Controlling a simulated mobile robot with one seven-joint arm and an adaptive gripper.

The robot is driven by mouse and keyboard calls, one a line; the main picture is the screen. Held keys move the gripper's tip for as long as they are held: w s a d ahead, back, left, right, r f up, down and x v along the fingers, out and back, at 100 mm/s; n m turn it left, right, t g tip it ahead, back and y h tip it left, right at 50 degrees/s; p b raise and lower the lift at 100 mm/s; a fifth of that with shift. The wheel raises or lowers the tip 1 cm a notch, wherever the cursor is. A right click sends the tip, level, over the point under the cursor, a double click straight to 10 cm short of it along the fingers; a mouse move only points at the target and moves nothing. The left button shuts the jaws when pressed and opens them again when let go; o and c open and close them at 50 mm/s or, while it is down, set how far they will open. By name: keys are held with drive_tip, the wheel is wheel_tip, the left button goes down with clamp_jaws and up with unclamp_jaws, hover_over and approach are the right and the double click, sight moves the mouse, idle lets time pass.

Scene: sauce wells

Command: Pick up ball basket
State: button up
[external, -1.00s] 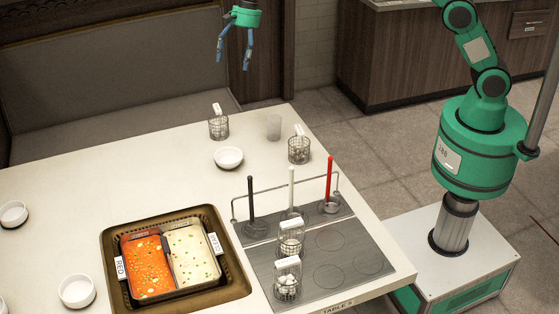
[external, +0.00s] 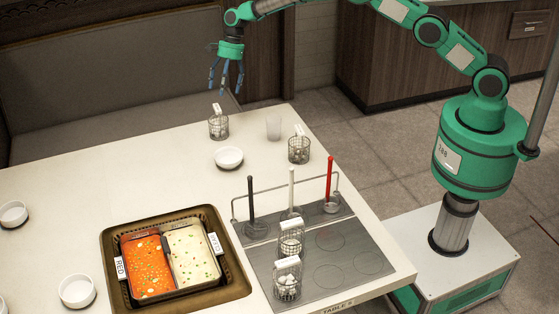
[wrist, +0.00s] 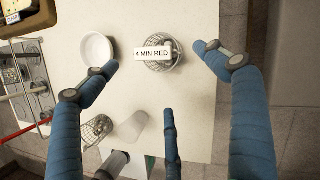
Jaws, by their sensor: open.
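A round wire basket (external: 218,130) with a white label stands upright at the far edge of the table. In the wrist view this basket (wrist: 163,66) has a label reading "4 MIN RED" and pale contents, partly hidden by the label. My gripper (external: 226,93) is open and empty, fingers pointing down, above this basket and apart from it. In the wrist view, the fingers of my gripper (wrist: 158,62) are spread around the basket. Another wire basket (external: 299,155) with pale pieces stands to its right. I cannot tell which contents are balls.
A white bowl (external: 228,157) and a clear cup (external: 274,128) stand near the far basket. Two more baskets (external: 290,244) (external: 288,286) are on the grey panel beside the rack of utensils (external: 250,205). A two-part soup pot (external: 196,267) sits front left. The table's left middle is clear.

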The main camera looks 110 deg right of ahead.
sight(218, 119)
idle(0.3)
drive_tip(key=shift+b+x, duration=0.6)
drive_tip(key=shift+x, duration=3.7)
drive_tip(key=shift+b+x, duration=0.55)
drive_tip(key=shift+x, duration=2.05)
drive_tip(key=shift+s, duration=0.1)
drive_tip(key=c, duration=1.3)
drive_tip(key=shift+r, duration=0.1)
